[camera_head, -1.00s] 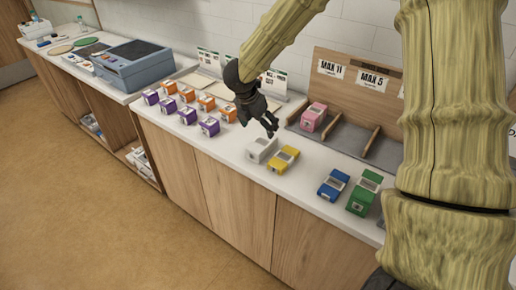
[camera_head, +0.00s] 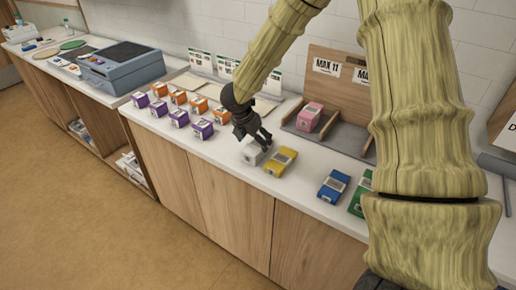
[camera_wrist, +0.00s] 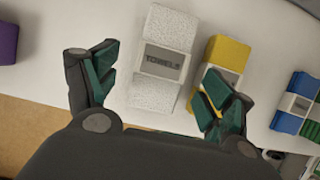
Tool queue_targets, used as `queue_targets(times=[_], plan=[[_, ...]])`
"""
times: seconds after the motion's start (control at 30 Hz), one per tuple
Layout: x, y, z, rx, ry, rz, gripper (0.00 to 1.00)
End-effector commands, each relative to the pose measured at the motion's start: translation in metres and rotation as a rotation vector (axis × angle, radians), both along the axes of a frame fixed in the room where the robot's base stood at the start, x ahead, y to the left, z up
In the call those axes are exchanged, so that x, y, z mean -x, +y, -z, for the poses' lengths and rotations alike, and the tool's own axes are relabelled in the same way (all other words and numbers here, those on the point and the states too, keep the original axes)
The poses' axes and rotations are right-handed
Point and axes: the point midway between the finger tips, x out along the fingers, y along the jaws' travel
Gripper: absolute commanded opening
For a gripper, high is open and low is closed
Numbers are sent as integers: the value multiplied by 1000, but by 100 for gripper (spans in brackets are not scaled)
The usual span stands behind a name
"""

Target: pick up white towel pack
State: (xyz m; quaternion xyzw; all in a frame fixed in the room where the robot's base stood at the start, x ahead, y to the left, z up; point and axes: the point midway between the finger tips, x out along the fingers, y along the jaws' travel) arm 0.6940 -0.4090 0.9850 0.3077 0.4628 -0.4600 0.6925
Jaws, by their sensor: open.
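The white towel pack (camera_head: 252,155) lies on the white counter, just left of the yellow pack (camera_head: 281,161). In the wrist view the towel pack (camera_wrist: 163,58) is a speckled white block with a grey band reading "TOWELS". My gripper (camera_head: 262,138) is right above the towel pack in the head view and partly covers it. In the wrist view my gripper (camera_wrist: 160,92) is open, its two fingers apart on either side of the pack's near end. The right finger overlaps the lower part of the yellow pack (camera_wrist: 225,60). Nothing is between the fingertips' grip.
Blue (camera_head: 332,186) and green (camera_head: 362,193) packs lie to the right. Several purple (camera_head: 202,129) and orange packs stand to the left. A wooden rack with a pink pack (camera_head: 309,116) stands behind. The counter (camera_head: 305,188) is bare between yellow and blue.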

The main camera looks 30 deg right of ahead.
Motion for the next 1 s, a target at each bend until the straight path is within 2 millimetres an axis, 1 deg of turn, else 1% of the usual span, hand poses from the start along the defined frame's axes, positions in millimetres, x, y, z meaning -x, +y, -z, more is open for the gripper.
queue_targets(times=[0.17, 0.43, 0.6, 0.93, 0.97, 1.0], plan=[[-1, -4, 7, 1, 3, 0, 82], [-4, -15, 32, 1, 3, 0, 82], [-6, -19, 43, 0, 2, -1, 82], [-7, -21, 47, -1, 0, 0, 82], [-7, -21, 47, -1, 0, 0, 78], [-7, -21, 47, -1, 0, 0, 71]])
